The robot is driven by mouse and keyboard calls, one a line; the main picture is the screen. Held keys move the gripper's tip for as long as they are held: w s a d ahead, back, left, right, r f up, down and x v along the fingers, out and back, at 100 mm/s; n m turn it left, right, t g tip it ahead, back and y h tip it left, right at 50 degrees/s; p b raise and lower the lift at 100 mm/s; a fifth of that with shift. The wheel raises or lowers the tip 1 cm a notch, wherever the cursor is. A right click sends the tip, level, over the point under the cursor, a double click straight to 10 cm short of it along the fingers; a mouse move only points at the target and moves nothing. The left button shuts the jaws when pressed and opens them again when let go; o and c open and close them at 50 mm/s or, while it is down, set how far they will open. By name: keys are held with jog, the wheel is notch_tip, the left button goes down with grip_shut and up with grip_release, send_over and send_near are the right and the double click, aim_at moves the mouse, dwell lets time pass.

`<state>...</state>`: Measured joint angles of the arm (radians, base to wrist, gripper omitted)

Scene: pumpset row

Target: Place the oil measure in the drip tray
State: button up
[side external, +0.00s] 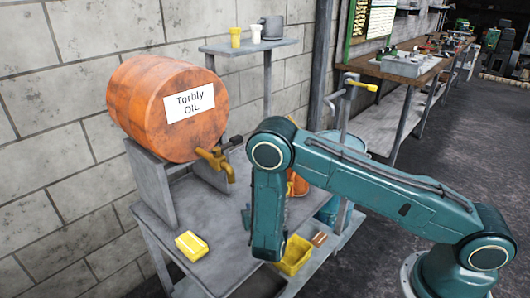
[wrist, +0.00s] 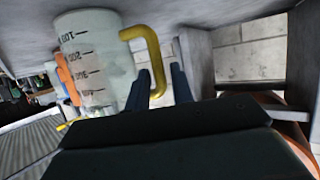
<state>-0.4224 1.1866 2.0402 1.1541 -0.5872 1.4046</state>
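The oil measure (wrist: 88,65) is a pale translucent jug with dark graduations and a yellow handle (wrist: 155,60). It fills the upper left of the wrist view, which appears upside down, and stands close to my gripper. My gripper's two dark fingers (wrist: 160,84) are apart, one on either side of the handle's lower end in the picture. A narrow gap shows beside the handle, so I see no firm grip. In the side view my arm hides most of the gripper and the measure. I cannot clearly pick out the drip tray in either view.
An orange oil drum (side external: 165,108) with a brass tap (side external: 216,160) lies on a stand on the grey bench (side external: 215,235). A yellow block (side external: 191,245) is at the bench front, and a yellow bin (side external: 296,256) stands to the right. A wall shelf (side external: 248,46) holds small vessels.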

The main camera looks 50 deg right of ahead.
jog(key=shift+x, duration=1.8)
jog(key=shift+c, duration=0.4)
grip_shut()
